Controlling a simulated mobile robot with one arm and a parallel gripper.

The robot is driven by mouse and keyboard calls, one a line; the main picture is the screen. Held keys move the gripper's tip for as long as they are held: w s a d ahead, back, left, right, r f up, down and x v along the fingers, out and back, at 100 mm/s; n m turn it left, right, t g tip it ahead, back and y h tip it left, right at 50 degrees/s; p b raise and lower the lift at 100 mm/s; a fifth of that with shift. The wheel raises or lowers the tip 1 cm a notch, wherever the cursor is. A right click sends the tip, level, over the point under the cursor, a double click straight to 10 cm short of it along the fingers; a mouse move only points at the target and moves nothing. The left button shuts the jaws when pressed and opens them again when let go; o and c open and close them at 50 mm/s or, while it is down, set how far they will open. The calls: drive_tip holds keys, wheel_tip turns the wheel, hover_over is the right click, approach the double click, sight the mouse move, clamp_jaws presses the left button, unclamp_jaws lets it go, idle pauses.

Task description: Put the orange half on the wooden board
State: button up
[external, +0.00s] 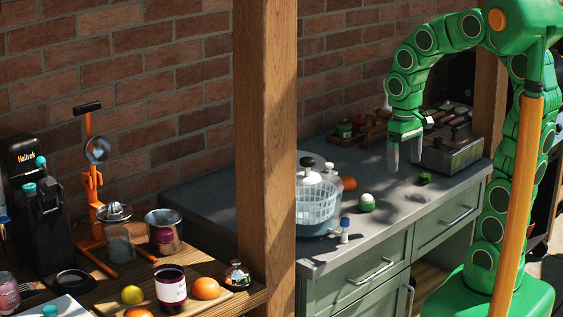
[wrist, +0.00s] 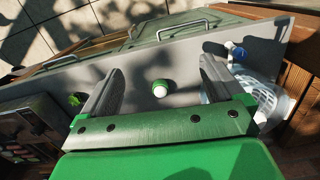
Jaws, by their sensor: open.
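My gripper (external: 404,157) is open and empty above the grey counter; its two fingers also show in the wrist view (wrist: 160,72). A round orange piece (external: 349,184) sits on the counter behind the salad spinner; I cannot tell whether it is a half. Whole-looking oranges (external: 206,288) lie on the wooden table at the lower left, one cut off by the frame's bottom edge. What looks like a light wooden board (external: 208,307) lies under the fruit there, partly hidden. No orange piece is clearly visible in the wrist view.
A salad spinner (external: 318,205), a green and white object (external: 366,203), a blue-capped shaker (external: 344,229) and a grill (external: 452,148) stand on the counter. A wooden post (external: 266,140) rises between counter and table. A jar (external: 171,288) and lemon (external: 132,294) stand beside the orange.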

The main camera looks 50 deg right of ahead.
drive_tip(key=s+a+f+g, duration=0.1)
drive_tip(key=s+a, duration=0.1)
drive_tip(key=s, duration=1.3)
drive_tip(key=shift+f+n, duration=0.25)
drive_tip(key=shift+n, duration=0.05)
drive_tip(key=shift+o, duration=0.5)
drive_tip(key=shift+s+a+f, duration=0.1)
drive_tip(key=shift+s, duration=0.5)
